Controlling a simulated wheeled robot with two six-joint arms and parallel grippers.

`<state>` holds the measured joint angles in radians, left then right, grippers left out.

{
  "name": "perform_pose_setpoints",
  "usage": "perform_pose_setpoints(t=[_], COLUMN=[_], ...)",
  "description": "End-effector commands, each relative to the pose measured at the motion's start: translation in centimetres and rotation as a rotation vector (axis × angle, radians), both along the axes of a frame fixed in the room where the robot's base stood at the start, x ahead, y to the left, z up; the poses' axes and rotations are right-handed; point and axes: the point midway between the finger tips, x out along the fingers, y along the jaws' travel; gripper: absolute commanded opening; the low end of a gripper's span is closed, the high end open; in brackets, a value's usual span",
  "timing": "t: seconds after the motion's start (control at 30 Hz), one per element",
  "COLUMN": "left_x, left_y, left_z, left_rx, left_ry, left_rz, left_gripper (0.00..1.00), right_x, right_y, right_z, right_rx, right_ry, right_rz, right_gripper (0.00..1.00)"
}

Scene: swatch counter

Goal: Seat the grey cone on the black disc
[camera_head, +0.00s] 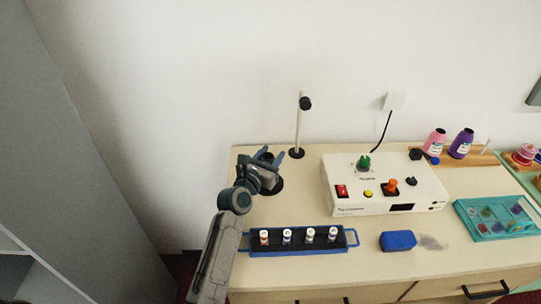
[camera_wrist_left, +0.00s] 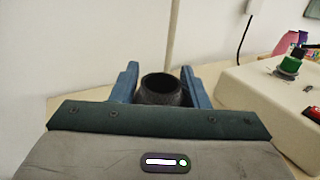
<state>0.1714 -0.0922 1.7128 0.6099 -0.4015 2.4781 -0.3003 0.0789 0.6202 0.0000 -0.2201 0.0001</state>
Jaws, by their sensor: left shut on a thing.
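My left gripper (camera_head: 268,157) is over the back left of the counter, shut on the grey cone. The cone shows dark grey, with a round open top, between the blue fingers in the left wrist view (camera_wrist_left: 163,90). In the head view only a dark bit of it shows between the fingers. The black disc (camera_head: 279,186) lies on the counter just below the gripper, partly hidden by it. I cannot tell whether the cone touches the disc. The disc is not visible in the left wrist view. My right gripper is not in view.
A pole stand (camera_head: 299,125) rises just behind the gripper. A white control box (camera_head: 385,185) stands to the right. A blue rack (camera_head: 299,250) with several small vials lies in front, beside a blue block (camera_head: 398,240). Pink and purple cones stand at the back right.

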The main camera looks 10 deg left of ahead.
Motion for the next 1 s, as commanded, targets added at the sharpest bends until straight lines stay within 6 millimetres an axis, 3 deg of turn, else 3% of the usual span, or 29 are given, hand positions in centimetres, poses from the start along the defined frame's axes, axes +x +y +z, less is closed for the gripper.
perform_pose_setpoints(t=[0.03,0.17,0.53,1.0], left_x=[0.0,0.0,-0.6,-8.8], left_y=[0.0,0.0,0.2,2.2], left_z=[0.0,0.0,-0.1,-0.1], left_rx=[0.0,0.0,0.0,0.001], left_ry=[-0.001,-0.001,0.001,0.001], left_rz=[0.0,0.0,0.0,0.0], left_gripper=[0.43,0.67,0.67,0.67], right_x=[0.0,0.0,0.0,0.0], right_y=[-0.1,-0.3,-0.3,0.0], right_z=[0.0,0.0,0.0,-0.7], right_rx=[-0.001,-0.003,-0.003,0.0], right_ry=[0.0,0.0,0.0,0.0], right_rz=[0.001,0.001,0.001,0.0], right_gripper=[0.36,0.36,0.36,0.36])
